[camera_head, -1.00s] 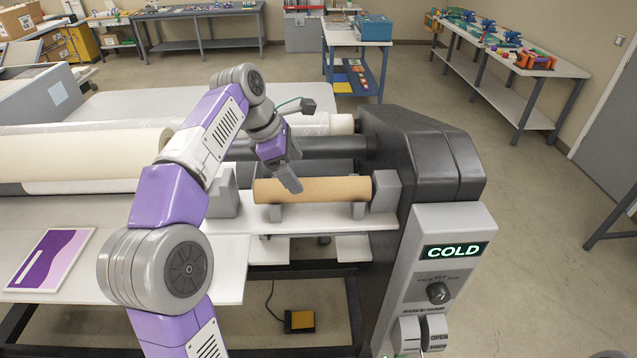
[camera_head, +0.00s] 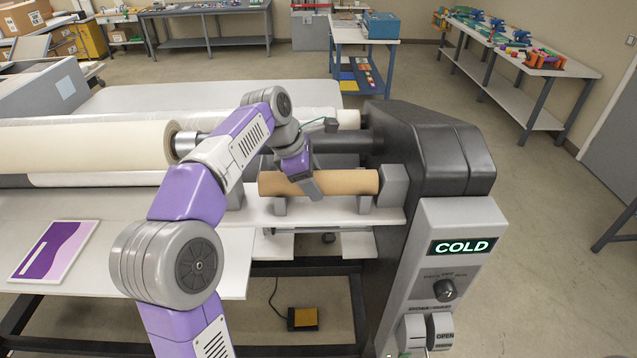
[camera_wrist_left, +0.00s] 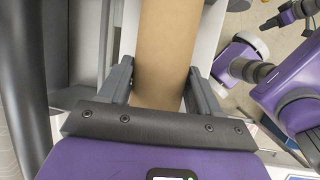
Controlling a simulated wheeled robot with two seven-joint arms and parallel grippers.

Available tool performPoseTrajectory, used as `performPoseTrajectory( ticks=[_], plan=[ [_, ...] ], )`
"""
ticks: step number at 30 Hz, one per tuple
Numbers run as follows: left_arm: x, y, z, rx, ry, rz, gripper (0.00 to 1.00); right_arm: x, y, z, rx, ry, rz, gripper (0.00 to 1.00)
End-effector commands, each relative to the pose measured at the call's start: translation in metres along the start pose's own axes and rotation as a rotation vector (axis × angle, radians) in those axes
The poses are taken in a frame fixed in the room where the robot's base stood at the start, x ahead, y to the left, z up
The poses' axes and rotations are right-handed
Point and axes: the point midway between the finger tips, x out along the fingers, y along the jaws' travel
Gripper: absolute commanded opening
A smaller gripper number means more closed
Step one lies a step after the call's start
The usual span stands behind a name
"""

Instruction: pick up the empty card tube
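The empty card tube (camera_head: 350,182), plain brown, lies level on grey supports on the white ledge at the front of the laminator in the head view. My left gripper (camera_head: 314,192) is at the middle of the tube, angled down over it. In the left wrist view the tube (camera_wrist_left: 167,45) runs between the two grey fingers of my left gripper (camera_wrist_left: 162,75). The fingers are spread, one along each side and very close to it; firm contact does not show. Part of the tube is hidden behind the gripper.
The laminator's dark end housing (camera_head: 440,150) and its control panel, reading COLD (camera_head: 463,247), stand just right of the tube. A cream roll (camera_head: 90,148) lies behind my left arm. A purple-and-white print (camera_head: 55,250) lies on the table at left. A yellow-topped pedal (camera_head: 305,318) is on the floor.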

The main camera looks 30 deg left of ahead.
Motion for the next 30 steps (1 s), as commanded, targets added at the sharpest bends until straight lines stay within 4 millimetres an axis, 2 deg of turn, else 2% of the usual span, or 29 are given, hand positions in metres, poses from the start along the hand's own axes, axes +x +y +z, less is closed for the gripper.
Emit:
performPoseTrajectory(
  ticks=[3,12,14,21,30],
  plan=[
    [0.0,0.0,0.0,0.0,0.0,-0.001,0.46,0.0,0.0,0.0,0.0,0.0,0.0,0.43],
    [-0.006,0.001,0.003,0.0,-0.001,0.001,0.45,-0.003,-0.001,0.0,0.0,0.0,0.0,0.43],
    [-0.014,0.003,0.006,0.001,-0.001,0.003,0.45,-0.005,-0.002,0.0,0.0,0.0,0.0,0.43],
    [-0.06,0.011,0.025,0.001,-0.001,0.002,0.45,-0.022,-0.008,0.001,0.0,0.0,0.0,0.43],
    [-0.102,0.018,0.043,0.001,0.0,0.0,0.45,-0.045,-0.017,0.002,0.0,0.0,0.0,0.43]
  ],
)
